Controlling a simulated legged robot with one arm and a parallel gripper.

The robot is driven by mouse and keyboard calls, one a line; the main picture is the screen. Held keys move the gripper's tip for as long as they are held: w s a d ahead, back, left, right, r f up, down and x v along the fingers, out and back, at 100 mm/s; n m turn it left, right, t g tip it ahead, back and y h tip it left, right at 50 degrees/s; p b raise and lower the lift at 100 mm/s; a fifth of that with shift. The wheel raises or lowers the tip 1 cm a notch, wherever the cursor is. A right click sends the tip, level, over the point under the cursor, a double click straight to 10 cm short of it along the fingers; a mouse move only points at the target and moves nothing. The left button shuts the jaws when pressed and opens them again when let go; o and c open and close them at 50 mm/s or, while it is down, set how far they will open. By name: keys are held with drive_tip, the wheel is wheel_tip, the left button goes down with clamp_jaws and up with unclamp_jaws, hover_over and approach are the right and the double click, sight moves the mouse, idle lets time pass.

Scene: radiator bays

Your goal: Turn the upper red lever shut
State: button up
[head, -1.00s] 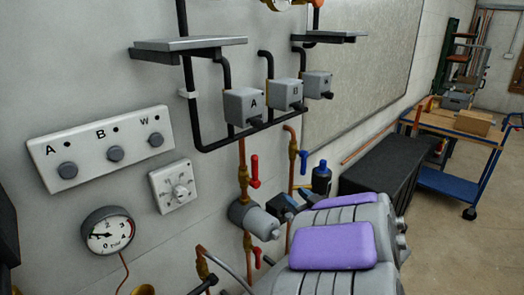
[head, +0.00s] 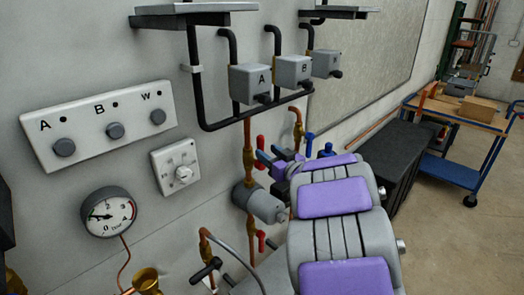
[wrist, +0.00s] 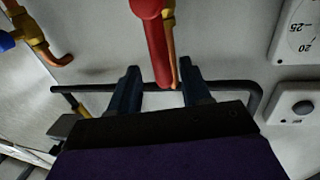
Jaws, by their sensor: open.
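The upper red lever (head: 260,142) is on the copper pipe with brass fittings below the grey boxes. Its lower part is hidden behind my gripper (head: 270,157) in the head view. In the wrist view the red lever (wrist: 154,40) comes down from the top, roughly along the pipe, with its end between my fingers. My gripper (wrist: 160,76) is open, one dark finger on each side of the lever, with gaps showing. I cannot tell whether either finger touches it.
A lower red lever (head: 261,241) is on the same pipe, below a grey cylinder (head: 262,204). A blue lever (head: 309,144) is just right of my gripper. A black pipe (head: 204,95) runs above. A black chest (head: 400,158) and a trolley (head: 448,172) stand at right.

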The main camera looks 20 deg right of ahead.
sight(263, 149)
drive_tip(key=w, duration=0.1)
drive_tip(key=w+a, duration=0.1)
drive_tip(key=w, duration=0.1)
drive_tip(key=shift+w+a+b, duration=0.25)
drive_tip(key=shift+w+b, duration=0.1)
drive_tip(key=shift+w, duration=0.05)
drive_tip(key=shift+w+d, duration=0.15)
drive_tip(key=shift+w, duration=0.15)
drive_tip(key=shift+w+d, duration=0.25)
drive_tip(key=shift+d, duration=0.3)
drive_tip(key=shift+a, duration=0.55)
drive_tip(key=c, duration=0.3)
drive_tip(key=shift+d, duration=0.2)
clamp_jaws()
